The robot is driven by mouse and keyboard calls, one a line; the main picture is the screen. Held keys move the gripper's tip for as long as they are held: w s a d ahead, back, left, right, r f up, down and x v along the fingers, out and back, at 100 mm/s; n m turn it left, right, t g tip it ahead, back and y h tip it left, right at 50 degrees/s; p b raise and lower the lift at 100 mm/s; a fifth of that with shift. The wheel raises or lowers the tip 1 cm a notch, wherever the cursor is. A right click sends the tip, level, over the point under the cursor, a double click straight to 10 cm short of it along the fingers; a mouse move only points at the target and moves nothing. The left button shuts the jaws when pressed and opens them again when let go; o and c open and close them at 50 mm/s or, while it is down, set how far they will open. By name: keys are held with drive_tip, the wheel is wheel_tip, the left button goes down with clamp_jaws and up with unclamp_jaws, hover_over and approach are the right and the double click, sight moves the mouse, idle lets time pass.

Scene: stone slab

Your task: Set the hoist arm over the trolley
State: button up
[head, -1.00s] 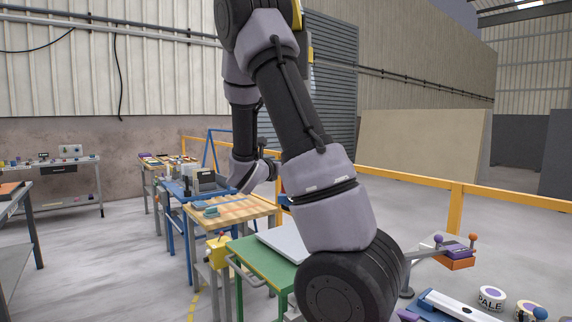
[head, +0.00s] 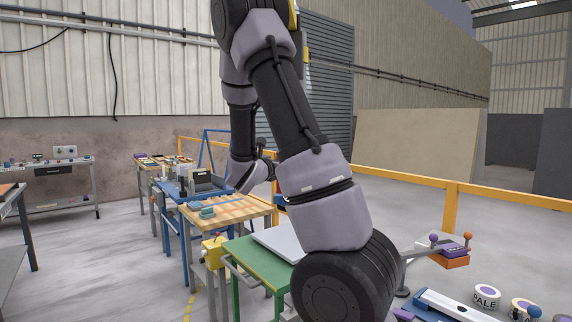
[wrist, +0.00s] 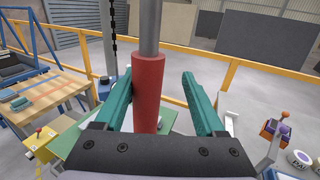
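In the wrist view, a red sleeve (wrist: 149,95) on a grey upright bar stands between the teal fingers of my gripper (wrist: 158,76). The fingers are apart. The sleeve is close to the left finger, with a clear gap to the right finger; contact is unclear. I take the sleeve to be a grip on the hoist arm. A dark chain (wrist: 112,38) hangs left of the bar. In the head view, my own arm hides the gripper. A green-topped table (head: 262,267) with a pale plate (head: 281,243) stands below; I cannot tell whether it is the trolley.
A wooden-topped bench (head: 235,209) and a yellow box (head: 213,252) stand left of the green table. A yellow rail (head: 410,180) runs behind. At lower right are an orange-and-purple block (head: 452,257), a white tub (head: 486,297) and a blue-and-white item (head: 447,305). Open floor lies beyond the rail.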

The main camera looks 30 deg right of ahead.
drive_tip(key=shift+a, duration=0.1)
drive_tip(key=v, duration=1)
drive_tip(key=shift+s+a, duration=0.25)
drive_tip(key=shift+f, duration=0.1)
drive_tip(key=s+d+f+m+g+y, duration=0.1)
drive_tip(key=s+m+g+y, duration=0.3)
drive_tip(key=s+m, duration=0.45)
drive_tip(key=s+d+f+m+g+y, duration=0.15)
drive_tip(key=s+m+g+y, duration=0.25)
drive_tip(key=s+m, duration=0.45)
drive_tip(key=s+a+r+m+t+y, duration=0.2)
drive_tip(key=a+r+m+t+y, duration=0.1)
drive_tip(key=a, duration=0.5)
drive_tip(key=s+a+r+m+t+y, duration=0.2)
drive_tip(key=a+r+m+t+y, duration=0.1)
drive_tip(key=a+r+m+y, duration=0.3)
drive_tip(key=shift+a+m, duration=1.15)
drive_tip(key=shift+m, duration=0.05)
